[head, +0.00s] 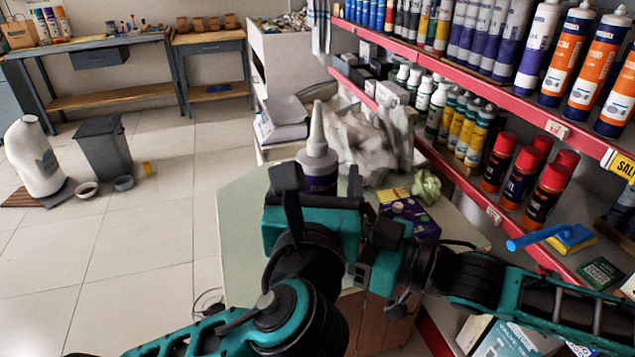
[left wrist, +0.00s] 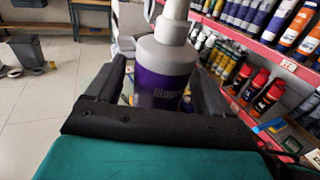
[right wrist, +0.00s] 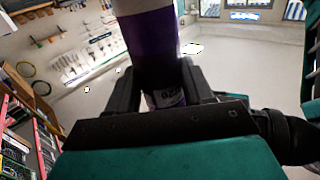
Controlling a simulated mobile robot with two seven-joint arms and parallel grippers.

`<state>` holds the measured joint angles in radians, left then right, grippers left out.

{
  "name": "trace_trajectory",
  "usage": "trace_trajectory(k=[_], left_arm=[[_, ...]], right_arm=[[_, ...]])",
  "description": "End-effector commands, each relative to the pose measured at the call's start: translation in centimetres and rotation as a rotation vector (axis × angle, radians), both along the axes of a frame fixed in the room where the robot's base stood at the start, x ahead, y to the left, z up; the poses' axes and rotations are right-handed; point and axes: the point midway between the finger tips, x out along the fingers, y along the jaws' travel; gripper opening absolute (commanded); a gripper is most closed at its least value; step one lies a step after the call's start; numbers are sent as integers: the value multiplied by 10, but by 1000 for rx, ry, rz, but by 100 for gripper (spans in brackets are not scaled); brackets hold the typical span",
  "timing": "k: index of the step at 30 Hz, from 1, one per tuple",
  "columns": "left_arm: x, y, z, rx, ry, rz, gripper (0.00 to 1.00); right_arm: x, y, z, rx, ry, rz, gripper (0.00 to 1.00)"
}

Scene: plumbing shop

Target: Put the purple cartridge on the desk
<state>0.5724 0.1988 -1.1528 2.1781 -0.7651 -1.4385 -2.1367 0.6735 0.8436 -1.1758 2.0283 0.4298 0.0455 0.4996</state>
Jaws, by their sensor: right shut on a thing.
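The purple cartridge (head: 318,168), with a pale shoulder and a long white nozzle, stands roughly upright in front of me in the head view. My left gripper (head: 321,192) has one finger on each side of it; the left wrist view shows the cartridge (left wrist: 163,80) between fingers spread wide, with a small gap on the left. My right gripper (right wrist: 162,90) is shut on the cartridge (right wrist: 150,40); its fingertips are hard to make out in the head view. A pale green desk top (head: 240,235) lies below and behind my grippers.
A purple-and-yellow box (head: 410,212) and crumpled grey cloth (head: 365,145) lie on or by the desk. A red-edged shelf (head: 500,85) of cartridges and cans closes off the right. Workbenches (head: 90,42) stand far back left.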

Motion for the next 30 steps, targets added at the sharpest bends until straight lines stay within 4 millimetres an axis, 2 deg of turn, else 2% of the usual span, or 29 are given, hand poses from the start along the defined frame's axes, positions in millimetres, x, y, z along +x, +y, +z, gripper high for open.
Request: trace_trajectory(k=[2, 24, 25, 30], left_arm=[[0, 0, 0, 0, 0, 0, 75], [-1, 0, 0, 0, 0, -2, 4], [-1, 0, 2, -2, -4, -2, 4], [-1, 0, 2, -2, -4, -2, 4]], right_arm=[[0, 0, 2, 4, -4, 2, 0], [0, 0, 2, 4, -4, 2, 0], [0, 0, 2, 4, -4, 2, 53], [0, 0, 2, 2, -2, 1, 70]])
